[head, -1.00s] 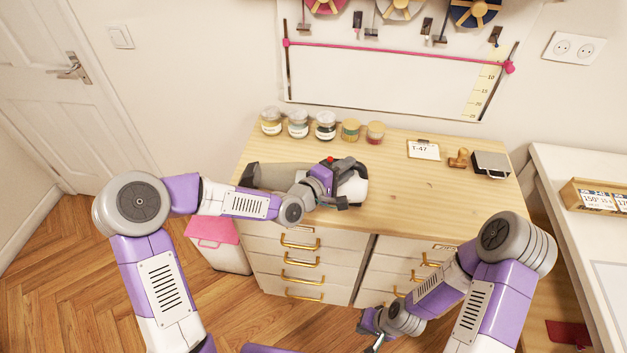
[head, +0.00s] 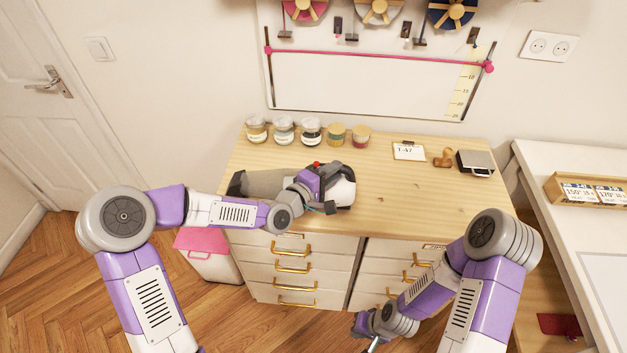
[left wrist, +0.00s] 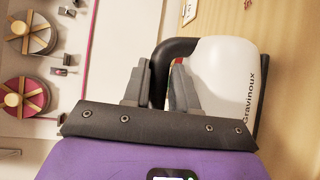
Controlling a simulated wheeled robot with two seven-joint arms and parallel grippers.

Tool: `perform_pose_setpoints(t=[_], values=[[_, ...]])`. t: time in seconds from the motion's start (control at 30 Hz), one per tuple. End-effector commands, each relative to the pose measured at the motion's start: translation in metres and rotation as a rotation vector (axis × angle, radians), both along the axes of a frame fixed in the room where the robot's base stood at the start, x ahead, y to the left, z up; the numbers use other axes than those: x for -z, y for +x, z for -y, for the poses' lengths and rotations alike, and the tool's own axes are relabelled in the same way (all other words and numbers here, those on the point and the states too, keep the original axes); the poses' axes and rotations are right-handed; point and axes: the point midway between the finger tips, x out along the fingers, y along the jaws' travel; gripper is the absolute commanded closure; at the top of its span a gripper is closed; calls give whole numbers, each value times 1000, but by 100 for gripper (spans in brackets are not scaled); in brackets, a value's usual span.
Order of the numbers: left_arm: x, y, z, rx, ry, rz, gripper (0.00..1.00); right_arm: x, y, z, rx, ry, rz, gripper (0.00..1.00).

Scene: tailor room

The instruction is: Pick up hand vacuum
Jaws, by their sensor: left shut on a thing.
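The hand vacuum (head: 343,189) lies on the wooden top of the drawer cabinet, near its left front part. It has a white body, a grey nozzle end pointing left and a red spot on top. My left gripper (head: 322,190) is at its handle and hides part of its middle. In the left wrist view the vacuum's white body (left wrist: 223,75) with lettering lies beyond the fingers. There my left gripper (left wrist: 160,85) is shut on the black handle (left wrist: 178,50). My right gripper (head: 368,338) hangs low in front of the cabinet, apart from the vacuum; its fingers are too small to judge.
Several small jars (head: 311,131) stand along the back left of the cabinet top (head: 400,200). A T-47 card (head: 408,150), a wooden stamp (head: 444,158) and a dark box (head: 475,162) are at the back right. A white table (head: 560,230) stands at right.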

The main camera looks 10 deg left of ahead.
Motion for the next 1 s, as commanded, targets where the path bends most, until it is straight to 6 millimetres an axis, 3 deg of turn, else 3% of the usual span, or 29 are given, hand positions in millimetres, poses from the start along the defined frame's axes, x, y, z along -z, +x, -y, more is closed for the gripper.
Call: perform_pose_setpoints(t=[0.17, 0.6, 1.0], values=[[-17, 0, 1, -1, -6, 4, 100, -5, 0, 0, 0, 0, 0, 100], [-90, 0, 0, -1, -1, 8, 100, -23, 0, 0, 0, 0, 0, 100], [-102, 0, 0, 0, 0, 6, 100, -25, 0, 0, 0, 0, 0, 100]])
